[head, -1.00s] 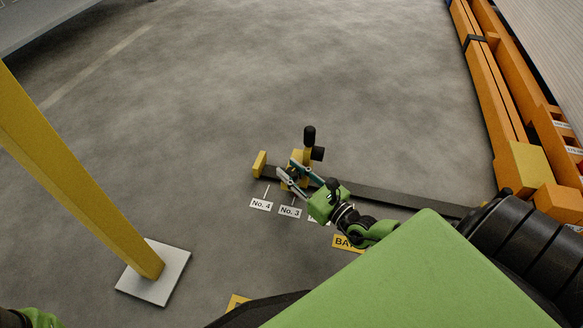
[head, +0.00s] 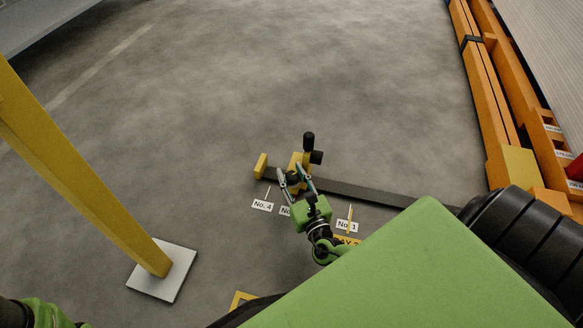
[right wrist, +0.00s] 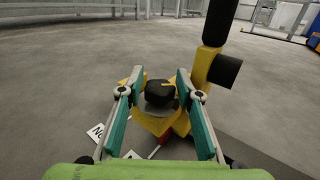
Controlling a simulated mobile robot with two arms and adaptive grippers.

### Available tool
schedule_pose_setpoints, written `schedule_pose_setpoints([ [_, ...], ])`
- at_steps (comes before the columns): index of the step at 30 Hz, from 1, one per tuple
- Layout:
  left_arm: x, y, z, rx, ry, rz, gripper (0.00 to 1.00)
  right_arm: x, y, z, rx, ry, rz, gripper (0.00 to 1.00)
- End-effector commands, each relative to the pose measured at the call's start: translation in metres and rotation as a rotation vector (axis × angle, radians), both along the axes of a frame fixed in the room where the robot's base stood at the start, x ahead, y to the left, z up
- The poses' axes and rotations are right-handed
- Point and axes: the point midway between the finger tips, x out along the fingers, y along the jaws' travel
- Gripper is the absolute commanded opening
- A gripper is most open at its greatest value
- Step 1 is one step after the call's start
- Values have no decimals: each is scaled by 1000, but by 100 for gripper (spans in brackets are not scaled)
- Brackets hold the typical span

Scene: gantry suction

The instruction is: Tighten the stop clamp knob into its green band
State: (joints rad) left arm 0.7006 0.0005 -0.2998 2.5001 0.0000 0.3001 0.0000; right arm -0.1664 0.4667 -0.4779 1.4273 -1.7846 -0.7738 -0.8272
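The yellow stop clamp (head: 296,163) sits on a dark rail (head: 370,193) near its left end. It has a tall black handle (head: 309,142) and a black side cylinder (head: 317,157), both also in the right wrist view. In that view a black knob (right wrist: 160,94) with a yellow mark on top faces me. My right gripper (right wrist: 160,88) is open, with one teal-padded finger on each side of the knob and small gaps visible. In the head view this gripper (head: 293,178) is at the clamp's near side. I see no green band. My left gripper is out of view.
Labels No. 4 (head: 262,205) and No. 1 (head: 347,226) lie along the rail's near side. A yellow post on a white base plate (head: 163,270) stands at left. Orange beams (head: 490,90) line the right. The floor beyond the rail is clear.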

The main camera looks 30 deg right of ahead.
Motion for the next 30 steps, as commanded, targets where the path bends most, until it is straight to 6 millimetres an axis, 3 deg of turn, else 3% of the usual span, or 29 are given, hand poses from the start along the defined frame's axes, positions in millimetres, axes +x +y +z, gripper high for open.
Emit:
schedule_pose_setpoints([
  [11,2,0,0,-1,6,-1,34,-5,1,0,0,1,2,34],
  [21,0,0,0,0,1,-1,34,-56,13,-1,2,3,1,34],
  [30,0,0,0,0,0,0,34,-73,17,0,0,-1,0,34],
])
